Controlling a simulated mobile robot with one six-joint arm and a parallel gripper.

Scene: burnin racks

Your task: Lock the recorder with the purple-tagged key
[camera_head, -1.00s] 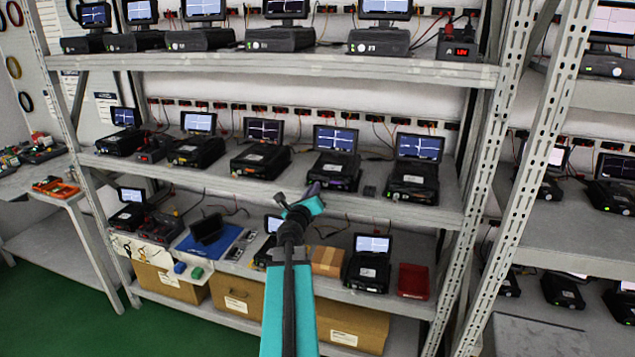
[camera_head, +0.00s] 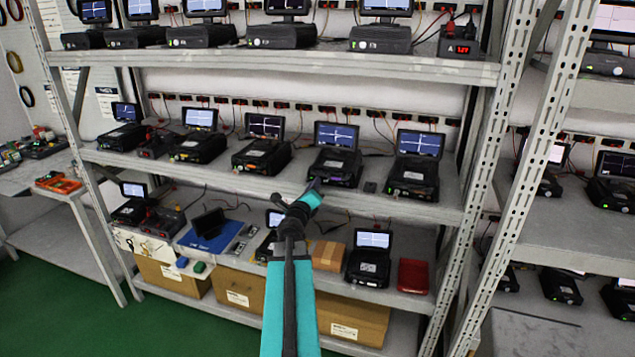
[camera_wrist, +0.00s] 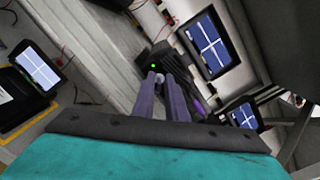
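The recorder with a purple mark on its front (camera_head: 333,163) stands on the middle shelf, its screen raised. The wrist view shows a dark recorder body (camera_wrist: 170,55) with a green light and a lit screen (camera_wrist: 208,43); a purple mark (camera_wrist: 199,105) shows at its lower edge. My gripper (camera_head: 315,184) is just in front of this recorder. In the wrist view my gripper (camera_wrist: 160,77) has its two fingers close together with a narrow gap. A small pale round thing shows between the tips; I cannot tell whether it is a key or a lock. No purple-tagged key is clearly recognisable.
Similar recorders stand on either side, including one at right (camera_head: 413,163). The upper shelf (camera_head: 300,63) overhangs. A metal post (camera_head: 480,180) stands right.

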